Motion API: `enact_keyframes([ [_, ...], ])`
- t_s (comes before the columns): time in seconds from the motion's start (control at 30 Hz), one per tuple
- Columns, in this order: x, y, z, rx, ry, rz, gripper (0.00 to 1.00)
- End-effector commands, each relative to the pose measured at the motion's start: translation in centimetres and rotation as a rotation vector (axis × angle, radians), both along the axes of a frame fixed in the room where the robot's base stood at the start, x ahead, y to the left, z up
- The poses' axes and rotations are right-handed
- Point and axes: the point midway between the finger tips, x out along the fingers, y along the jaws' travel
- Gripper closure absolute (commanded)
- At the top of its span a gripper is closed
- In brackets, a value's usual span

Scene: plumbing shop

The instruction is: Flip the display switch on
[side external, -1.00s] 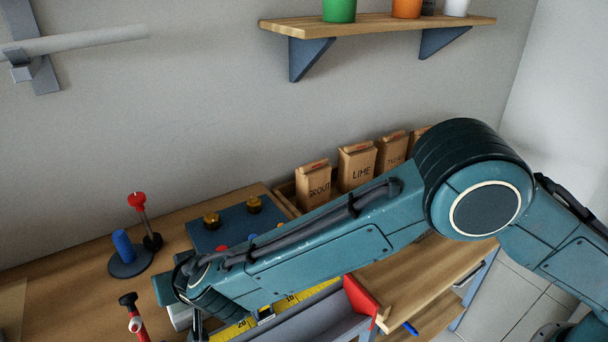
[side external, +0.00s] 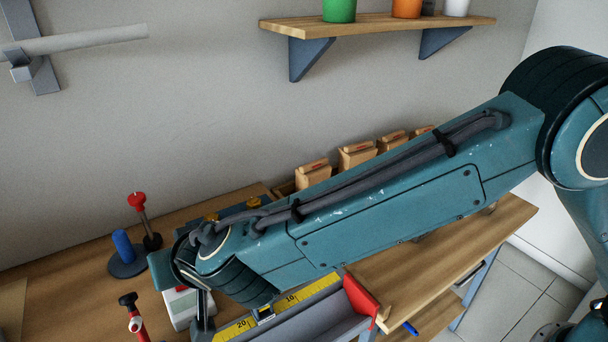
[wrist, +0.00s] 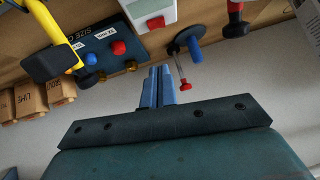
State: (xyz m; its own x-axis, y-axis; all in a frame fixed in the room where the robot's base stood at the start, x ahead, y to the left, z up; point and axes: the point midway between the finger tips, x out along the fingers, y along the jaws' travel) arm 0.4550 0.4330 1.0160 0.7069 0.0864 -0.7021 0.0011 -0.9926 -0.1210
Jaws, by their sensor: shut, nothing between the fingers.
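A white box with a pale greenish display (wrist: 143,8) lies at the top of the wrist view. A red rocker switch (wrist: 155,22) sits on its near end. The box (side external: 180,306) also shows in the side view, partly hidden by my arm. My gripper (wrist: 160,70) is in the middle of the wrist view, its blue fingers together and empty. In that picture the fingertips lie below the switch, with a visible gap. I cannot tell their height above the bench. The fingers are largely hidden in the side view.
A blue peg on a dark disc (wrist: 194,50) and a red-tipped rod (wrist: 186,86) stand close to the fingers. A dark panel with knobs (wrist: 108,45) and a yellow-and-black object (wrist: 55,62) are left. A grey tray with a yellow ruler (side external: 290,302) lies in front.

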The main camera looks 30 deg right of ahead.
Motion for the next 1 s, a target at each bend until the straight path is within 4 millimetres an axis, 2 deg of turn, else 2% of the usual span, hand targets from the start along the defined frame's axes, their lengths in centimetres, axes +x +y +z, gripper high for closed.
enact_keyframes([
  [0.13,-1.5,-0.2,1.5,0.001,-0.001,0.001,1.00],
  [0.33,-2.6,-0.3,2.6,0.001,0.000,-0.001,1.00],
  [0.77,-2.8,-0.4,2.7,0.000,0.000,-0.001,1.00],
  [1.0,-2.8,0.8,2.9,0.001,-0.001,-0.001,1.00],
])
